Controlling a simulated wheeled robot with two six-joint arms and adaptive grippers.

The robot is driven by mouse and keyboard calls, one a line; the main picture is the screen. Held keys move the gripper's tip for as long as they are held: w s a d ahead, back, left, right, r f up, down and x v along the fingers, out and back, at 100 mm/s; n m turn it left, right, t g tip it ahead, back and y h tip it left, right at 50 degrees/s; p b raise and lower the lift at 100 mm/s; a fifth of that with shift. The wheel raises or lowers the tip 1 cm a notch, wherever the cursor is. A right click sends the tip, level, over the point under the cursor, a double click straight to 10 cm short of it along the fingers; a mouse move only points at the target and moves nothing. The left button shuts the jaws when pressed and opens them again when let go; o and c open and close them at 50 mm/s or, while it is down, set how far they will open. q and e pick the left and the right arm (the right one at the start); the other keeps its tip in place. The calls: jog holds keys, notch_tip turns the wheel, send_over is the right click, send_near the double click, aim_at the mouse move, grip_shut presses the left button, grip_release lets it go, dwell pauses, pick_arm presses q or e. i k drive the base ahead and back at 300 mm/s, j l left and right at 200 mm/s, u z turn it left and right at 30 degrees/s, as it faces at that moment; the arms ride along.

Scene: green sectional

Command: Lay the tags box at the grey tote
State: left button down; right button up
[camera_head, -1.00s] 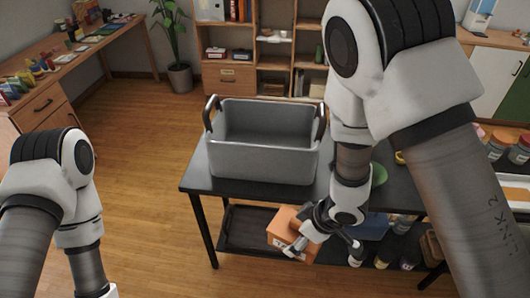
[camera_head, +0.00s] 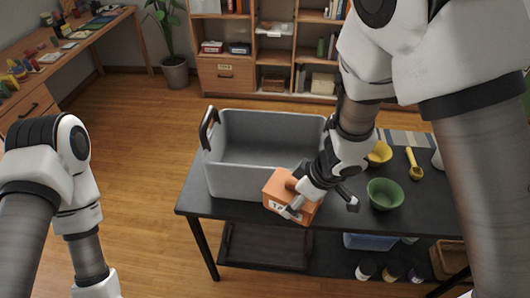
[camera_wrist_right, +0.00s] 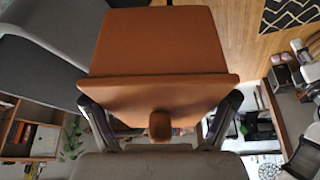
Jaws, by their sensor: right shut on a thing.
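The tags box is an orange box (camera_head: 279,187) with a white label on its front. It also fills the middle of the right wrist view (camera_wrist_right: 158,45). My right gripper (camera_head: 296,205) is shut on it and holds it at the front right side of the grey tote. The grey tote (camera_head: 232,181) stands on the dark table (camera_head: 240,212), open at the top, with dark handles; its right end is partly hidden by my right arm. I cannot tell whether the box touches the tote. My left arm shows at the left, but its gripper is out of view.
A green bowl (camera_head: 385,195), a yellow bowl (camera_head: 379,155) and a yellow scoop (camera_head: 414,165) are on the table to the right. Below, the lower shelf holds a dark tray (camera_head: 265,247), a blue bin (camera_head: 370,242) and several jars. The front left tabletop is bare.

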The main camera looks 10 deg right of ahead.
aim_at(269, 162)
jog(key=i, duration=1)
